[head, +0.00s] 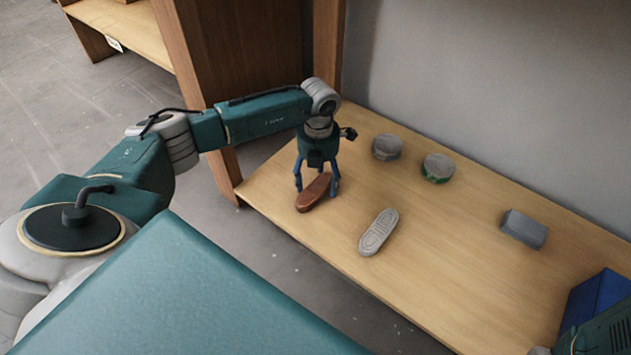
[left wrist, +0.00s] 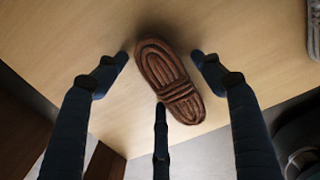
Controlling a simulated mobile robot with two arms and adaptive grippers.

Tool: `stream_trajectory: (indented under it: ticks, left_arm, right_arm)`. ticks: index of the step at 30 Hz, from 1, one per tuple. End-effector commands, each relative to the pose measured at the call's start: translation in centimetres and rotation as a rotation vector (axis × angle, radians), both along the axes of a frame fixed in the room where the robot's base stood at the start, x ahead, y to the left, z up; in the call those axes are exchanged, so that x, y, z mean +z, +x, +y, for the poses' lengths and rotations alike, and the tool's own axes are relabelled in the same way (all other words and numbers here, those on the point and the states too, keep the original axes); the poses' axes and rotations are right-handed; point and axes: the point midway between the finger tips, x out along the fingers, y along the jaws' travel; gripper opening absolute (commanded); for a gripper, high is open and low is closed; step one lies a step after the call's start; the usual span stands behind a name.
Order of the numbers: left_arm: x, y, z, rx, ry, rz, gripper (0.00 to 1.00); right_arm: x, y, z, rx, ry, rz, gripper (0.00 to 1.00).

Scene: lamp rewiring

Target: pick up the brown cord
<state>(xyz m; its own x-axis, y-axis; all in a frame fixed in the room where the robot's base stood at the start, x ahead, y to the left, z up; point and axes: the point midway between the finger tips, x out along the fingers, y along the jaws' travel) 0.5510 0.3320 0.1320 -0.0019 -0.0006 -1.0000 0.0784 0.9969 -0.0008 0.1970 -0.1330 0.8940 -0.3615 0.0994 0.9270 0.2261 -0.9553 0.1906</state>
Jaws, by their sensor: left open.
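The brown cord (head: 313,193) is a flat, elongated coiled bundle lying on the wooden shelf near its front left edge. My left gripper (head: 317,185) points down at it with its fingers spread open. In the left wrist view the brown cord (left wrist: 170,80) lies between the open fingers of the left gripper (left wrist: 163,75), with a gap visible on its left and a smaller one on its right. I cannot tell whether any finger touches it. Part of my right arm shows at the lower right of the head view, but its fingertips are not visible.
A grey cord bundle (head: 379,232) lies right of the brown one. Two round grey items, one (head: 387,147) plain and one (head: 437,167) with green on its side, sit behind. A grey block (head: 524,229) and a blue box (head: 596,297) are farther right. Bare shelf lies between.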

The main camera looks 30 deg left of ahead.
Motion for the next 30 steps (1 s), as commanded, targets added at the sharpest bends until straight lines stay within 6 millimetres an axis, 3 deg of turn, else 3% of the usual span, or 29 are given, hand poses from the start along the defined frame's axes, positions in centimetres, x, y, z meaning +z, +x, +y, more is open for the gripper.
stream_trajectory:
  ticks: [6,14,23,30]
  left_arm:
    - [0.0,0.1,0.0,0.000,0.000,-0.001,0.68]
    - [0.0,0.0,0.0,0.000,0.000,-0.001,0.21]
    - [0.2,0.0,0.0,0.000,0.000,-0.001,0.21]
    - [2.7,0.1,0.0,0.000,0.001,-0.002,0.21]
  right_arm:
    - [0.0,0.0,0.0,0.000,0.000,0.000,0.00]
    - [0.0,0.0,0.0,0.000,-0.001,-0.001,0.00]
    - [0.1,-0.1,0.0,0.000,-0.001,-0.001,0.00]
    - [1.9,0.0,0.0,0.000,-0.001,-0.001,0.00]
